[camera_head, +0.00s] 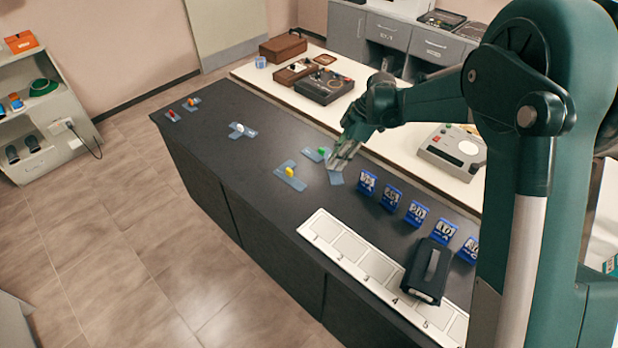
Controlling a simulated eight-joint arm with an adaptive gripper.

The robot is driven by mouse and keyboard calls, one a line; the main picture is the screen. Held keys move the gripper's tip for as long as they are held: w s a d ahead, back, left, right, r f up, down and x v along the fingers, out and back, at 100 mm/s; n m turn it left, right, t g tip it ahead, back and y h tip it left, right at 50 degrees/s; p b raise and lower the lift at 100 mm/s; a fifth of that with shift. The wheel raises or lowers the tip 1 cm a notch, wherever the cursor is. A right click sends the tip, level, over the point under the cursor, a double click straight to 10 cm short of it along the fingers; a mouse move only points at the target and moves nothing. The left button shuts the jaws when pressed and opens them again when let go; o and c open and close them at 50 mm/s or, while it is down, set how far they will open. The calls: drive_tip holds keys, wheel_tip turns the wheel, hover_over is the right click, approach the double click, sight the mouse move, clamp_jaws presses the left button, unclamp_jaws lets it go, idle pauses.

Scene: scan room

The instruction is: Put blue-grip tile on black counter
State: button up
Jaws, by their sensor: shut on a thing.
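The black counter (222,181) runs diagonally through the middle of the view. My gripper (339,166) points down over it and is shut on a bluish translucent tile (336,179). The jaws hide this tile's grip, so I cannot see its colour. The tile is at or just above the counter top; I cannot tell if it touches. Beside it on the left lies a tile with a green grip (320,152). A tile with a yellow grip (290,172) lies nearer the front edge.
Tiles with white (239,128), orange (192,102) and red (172,115) grips lie farther left. Several blue label stands (391,198), a numbered white strip (322,235) and a black box (427,271) occupy the right. A white table (408,160) with devices stands behind.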

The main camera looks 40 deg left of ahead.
drive_tip(key=s+a+n+g+h, duration=0.1)
drive_tip(key=s+a+n, duration=0.6)
drive_tip(key=s+a, duration=0.8)
drive_tip(key=s+h, duration=0.1)
drive_tip(key=s, duration=0.2)
drive_tip(key=shift+a+f+n+h, duration=0.15)
drive_tip(key=shift+f+n+h, duration=0.25)
drive_tip(key=shift+s, duration=0.1)
drive_tip(key=shift+f, duration=3.1)
drive_tip(key=shift+f+b, duration=0.4)
drive_tip(key=shift+f, duration=1.5)
drive_tip(key=shift+f, duration=0.15)
drive_tip(key=o, duration=1)
